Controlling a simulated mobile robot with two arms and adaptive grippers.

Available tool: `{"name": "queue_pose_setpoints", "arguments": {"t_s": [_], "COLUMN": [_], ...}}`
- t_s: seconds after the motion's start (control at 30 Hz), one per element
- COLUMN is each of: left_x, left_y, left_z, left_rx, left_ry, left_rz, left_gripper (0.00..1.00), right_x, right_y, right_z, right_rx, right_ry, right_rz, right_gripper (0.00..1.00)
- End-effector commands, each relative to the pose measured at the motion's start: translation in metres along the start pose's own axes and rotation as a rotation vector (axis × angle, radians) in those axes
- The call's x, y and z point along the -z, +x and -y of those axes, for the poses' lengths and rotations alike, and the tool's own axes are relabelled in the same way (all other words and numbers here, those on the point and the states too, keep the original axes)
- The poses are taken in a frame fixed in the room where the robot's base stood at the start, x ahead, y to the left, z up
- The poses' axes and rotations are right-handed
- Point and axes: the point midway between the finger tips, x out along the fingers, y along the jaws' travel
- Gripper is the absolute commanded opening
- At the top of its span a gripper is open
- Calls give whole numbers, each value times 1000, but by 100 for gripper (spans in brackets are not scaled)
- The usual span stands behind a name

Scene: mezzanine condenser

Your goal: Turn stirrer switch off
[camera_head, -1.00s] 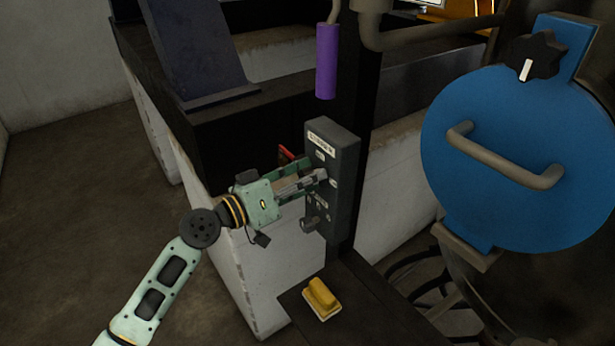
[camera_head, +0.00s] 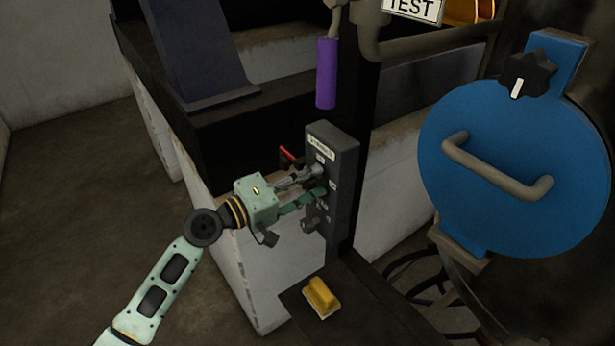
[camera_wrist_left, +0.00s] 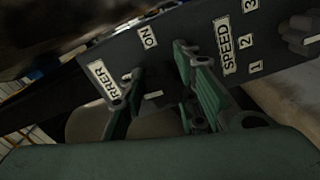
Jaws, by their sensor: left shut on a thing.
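The stirrer control box (camera_head: 345,172) is a dark grey upright panel on a black post, just right of centre in the head view. My left gripper (camera_head: 319,179) reaches it from the left, its fingertips at the panel face around the stirrer switch, which they largely hide. It is shut on that switch. In the left wrist view the two fingers (camera_wrist_left: 157,83) straddle a spot between the partly covered stirrer label (camera_wrist_left: 104,80) and the SPEED label (camera_wrist_left: 226,45). An ON label (camera_wrist_left: 148,37) shows above. The switch's exact position cannot be read. My right gripper is not in view.
A speed knob (camera_head: 309,224) sits low on the box, close below the gripper. A red lever (camera_head: 288,154) is just behind it. A yellow-handled block (camera_head: 321,298) lies on the dark base below. A purple grip (camera_head: 326,73) hangs above. A blue round door (camera_head: 515,165) stands right.

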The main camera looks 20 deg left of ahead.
Motion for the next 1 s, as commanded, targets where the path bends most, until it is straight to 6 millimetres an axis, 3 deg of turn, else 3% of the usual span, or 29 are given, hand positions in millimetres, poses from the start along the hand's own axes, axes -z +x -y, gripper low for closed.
{"name": "queue_pose_setpoints", "arguments": {"t_s": [0.57,0.6,0.77,1.0], "left_x": [0,0,0,1], "left_y": [1,1,0,0], "left_z": [-3,-3,-3,-2], "left_rx": [-6,-6,-5,-3], "left_ry": [-28,-28,-27,-27], "left_rz": [1,0,0,-2], "left_gripper": [3,31,44,44], "right_x": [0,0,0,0], "right_y": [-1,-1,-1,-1], "right_z": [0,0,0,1], "right_rx": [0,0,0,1], "right_ry": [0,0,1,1], "right_rz": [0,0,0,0], "right_gripper": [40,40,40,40]}}
